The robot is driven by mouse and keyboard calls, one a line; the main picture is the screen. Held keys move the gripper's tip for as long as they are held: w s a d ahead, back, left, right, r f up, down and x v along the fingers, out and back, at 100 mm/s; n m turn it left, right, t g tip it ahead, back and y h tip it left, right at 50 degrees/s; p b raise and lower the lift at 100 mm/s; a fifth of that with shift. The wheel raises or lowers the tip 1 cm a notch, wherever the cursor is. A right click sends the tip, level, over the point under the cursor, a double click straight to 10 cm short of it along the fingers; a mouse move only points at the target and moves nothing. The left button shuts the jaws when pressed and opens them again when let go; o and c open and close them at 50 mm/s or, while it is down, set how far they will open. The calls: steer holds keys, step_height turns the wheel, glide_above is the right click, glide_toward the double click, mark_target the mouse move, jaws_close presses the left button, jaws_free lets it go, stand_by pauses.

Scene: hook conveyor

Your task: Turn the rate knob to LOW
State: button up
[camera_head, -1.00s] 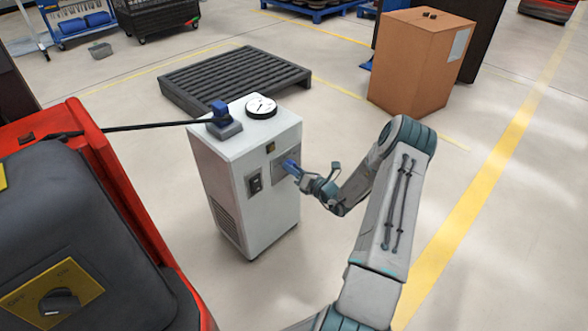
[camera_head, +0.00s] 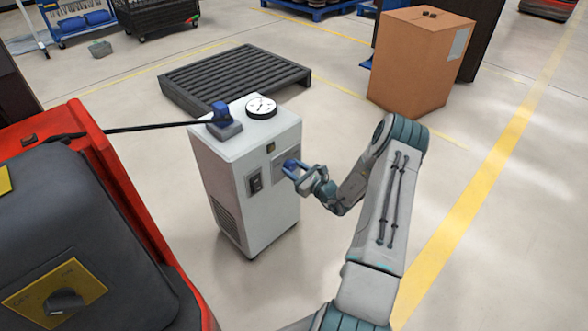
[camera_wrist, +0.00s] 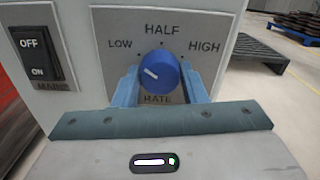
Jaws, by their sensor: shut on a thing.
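The blue rate knob (camera_wrist: 159,73) is on the grey panel (camera_wrist: 200,20) marked LOW, HALF and HIGH, on the front of the white cabinet (camera_head: 240,180). Its white pointer line points left and slightly up, toward the LOW side. My gripper (camera_wrist: 160,88) is shut on the knob, with one blue finger on each side of it.
A black OFF/ON main switch (camera_wrist: 37,53) is left of the panel. A gauge (camera_head: 261,107) and a blue plug-like part (camera_head: 222,117) sit on the cabinet top. A red machine (camera_head: 130,210) stands left. A dark pallet (camera_head: 235,78) and a cardboard box (camera_head: 415,65) are behind.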

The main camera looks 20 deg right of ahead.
steer(key=shift+f+n, duration=0.1)
steer(key=shift+n, duration=0.5)
steer(key=o, duration=1)
steer(key=shift+d, duration=0.1)
steer(key=shift+c, duration=0.2)
steer(key=p+v, duration=0.3)
steer(key=v, duration=1.1)
steer(key=shift+r, duration=0.2)
